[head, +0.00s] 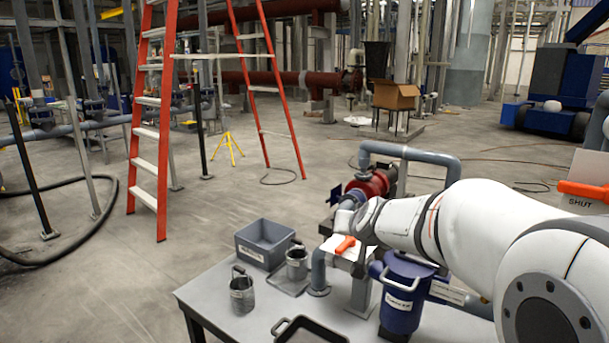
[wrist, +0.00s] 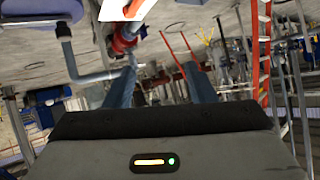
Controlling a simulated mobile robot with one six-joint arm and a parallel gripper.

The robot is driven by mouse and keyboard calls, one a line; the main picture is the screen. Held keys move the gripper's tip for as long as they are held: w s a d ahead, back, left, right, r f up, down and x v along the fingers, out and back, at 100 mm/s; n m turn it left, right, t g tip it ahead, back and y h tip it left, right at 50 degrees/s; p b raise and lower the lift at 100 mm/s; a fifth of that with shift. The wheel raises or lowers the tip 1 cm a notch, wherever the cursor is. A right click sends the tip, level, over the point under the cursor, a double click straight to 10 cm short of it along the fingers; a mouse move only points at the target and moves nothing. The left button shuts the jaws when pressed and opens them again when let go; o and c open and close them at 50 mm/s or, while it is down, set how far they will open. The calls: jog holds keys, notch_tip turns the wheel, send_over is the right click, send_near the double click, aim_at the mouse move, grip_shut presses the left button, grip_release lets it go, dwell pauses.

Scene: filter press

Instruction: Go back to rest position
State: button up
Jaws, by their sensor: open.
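My gripper (wrist: 160,85) shows in the wrist view with its two blue-grey fingers apart and nothing between them. In the head view my white arm reaches in from the right over the workbench, and its far end hides the gripper. The grey workbench (head: 225,305) carries a grey bin (head: 265,244), two metal cups (head: 242,293) (head: 297,262), and a blue labelled canister (head: 402,297) with a pale handle. An orange lever (head: 345,245) sits beside the arm's end; whether anything touches it I cannot tell.
A red pump (head: 368,186) with grey pipes (head: 410,153) stands behind the bench. An orange stepladder (head: 163,130) stands at the left. A sign with an orange handle (head: 585,191) is at the right edge. Open concrete floor lies left of the bench.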

jog(key=s+d+f+g, duration=0.1)
jog(key=s+f+g, duration=0.2)
jog(key=s, duration=0.7)
jog(key=s+d+f+g, duration=0.1)
jog(key=s+f+g, duration=0.2)
jog(key=s, duration=0.7)
jog(key=s+d+f+n+g+h, duration=0.1)
jog(key=s+d+f+g, duration=0.1)
jog(key=s, duration=0.9)
jog(key=shift+f+g+p, duration=0.45)
jog(key=shift+f+g, duration=0.05)
jog(key=shift+f, duration=0.15)
